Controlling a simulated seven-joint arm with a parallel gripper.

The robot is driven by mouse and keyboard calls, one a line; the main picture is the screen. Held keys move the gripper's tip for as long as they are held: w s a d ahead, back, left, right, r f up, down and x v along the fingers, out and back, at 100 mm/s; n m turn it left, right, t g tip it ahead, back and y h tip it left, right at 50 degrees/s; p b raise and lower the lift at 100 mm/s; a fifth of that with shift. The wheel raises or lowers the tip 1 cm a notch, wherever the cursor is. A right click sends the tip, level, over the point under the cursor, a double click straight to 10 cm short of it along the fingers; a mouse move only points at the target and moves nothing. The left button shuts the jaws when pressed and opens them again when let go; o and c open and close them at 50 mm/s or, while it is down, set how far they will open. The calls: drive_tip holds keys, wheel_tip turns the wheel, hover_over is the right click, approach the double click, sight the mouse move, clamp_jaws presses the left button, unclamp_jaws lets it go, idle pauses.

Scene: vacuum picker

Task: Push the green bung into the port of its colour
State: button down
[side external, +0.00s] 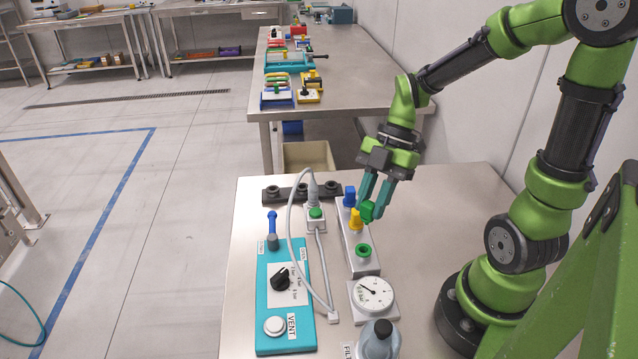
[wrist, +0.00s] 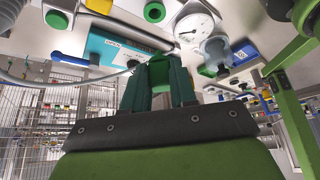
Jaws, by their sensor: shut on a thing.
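The green bung (side external: 367,211) is between the fingertips of my gripper (side external: 376,197). The wrist view also shows the bung (wrist: 158,72) between the two teal fingers of my gripper (wrist: 159,88). The green port (side external: 363,251) is a green ring with a dark opening at the near end of a pale block (side external: 350,237). The bung is above the block, beyond the port and apart from it. A blue piece (side external: 349,197) and a yellow piece (side external: 356,219) stand on the same block; the yellow one is close beside the bung.
A round gauge (side external: 373,295) stands just in front of the block, with a grey bottle (side external: 379,340) nearer. A white box with a green button (side external: 316,214) and a cable lie left of the block. A teal panel (side external: 268,320) is further left. The bench right of the block is clear.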

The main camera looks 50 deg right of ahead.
wheel_tip(320, 180, down, 6)
drive_tip(key=shift+r, duration=0.1)
idle(0.4)
drive_tip(key=c, duration=1.6)
unclamp_jaws()
clamp_jaws()
drive_tip(key=shift+f, duration=1.3)
drive_tip(key=o, duration=0.8)
unclamp_jaws()
